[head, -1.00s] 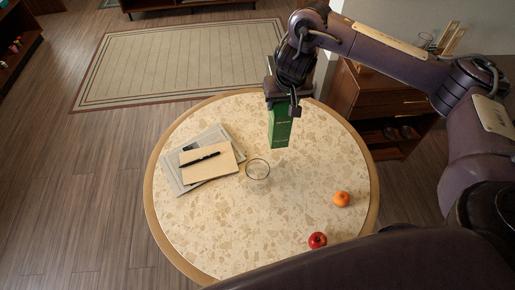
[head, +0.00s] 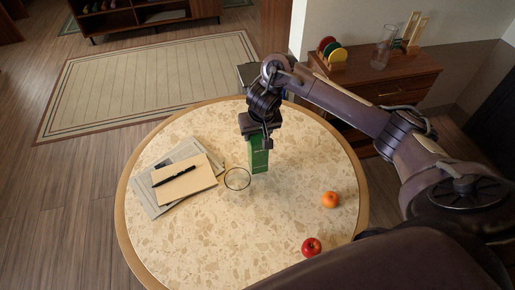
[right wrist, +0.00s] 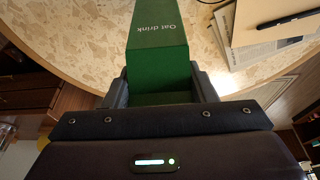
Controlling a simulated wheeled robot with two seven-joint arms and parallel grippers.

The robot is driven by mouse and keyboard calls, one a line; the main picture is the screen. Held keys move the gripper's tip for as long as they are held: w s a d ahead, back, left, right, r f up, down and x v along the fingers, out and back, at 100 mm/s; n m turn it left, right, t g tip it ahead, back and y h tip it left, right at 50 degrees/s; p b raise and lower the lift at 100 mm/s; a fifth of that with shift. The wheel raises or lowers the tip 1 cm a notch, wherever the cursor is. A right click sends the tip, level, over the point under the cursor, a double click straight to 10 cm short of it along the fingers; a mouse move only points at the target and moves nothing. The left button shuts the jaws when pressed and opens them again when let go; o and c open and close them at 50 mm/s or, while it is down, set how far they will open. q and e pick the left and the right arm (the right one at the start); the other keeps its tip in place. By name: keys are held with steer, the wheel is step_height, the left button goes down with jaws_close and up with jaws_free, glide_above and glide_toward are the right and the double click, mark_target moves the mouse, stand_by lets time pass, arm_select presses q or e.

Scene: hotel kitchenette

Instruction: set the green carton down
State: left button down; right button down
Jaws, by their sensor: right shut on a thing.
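The green carton (head: 259,160) is upright over the round stone-patterned table (head: 290,230), just behind and right of a clear glass (head: 237,179). My right gripper (head: 259,139) is shut on its upper part from above. In the right wrist view the carton (right wrist: 157,45), marked "Oat drink", sits between the fingers of the right gripper (right wrist: 160,88). I cannot tell whether its base touches the tabletop. My left gripper is not in view.
Papers and a notebook (head: 185,178) with a black pen lie left of the glass. An orange (head: 330,200) and a red apple (head: 312,246) are at the right and front right. Tabletop between the carton and the orange is clear.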

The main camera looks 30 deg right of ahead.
mark_target(258, 156)
step_height(258, 156, down, 4)
steer(key=shift+b, duration=0.85)
steer(key=shift+f, duration=0.15)
steer(key=shift+f, duration=0.15)
steer(key=c, duration=0.6)
jaws_free()
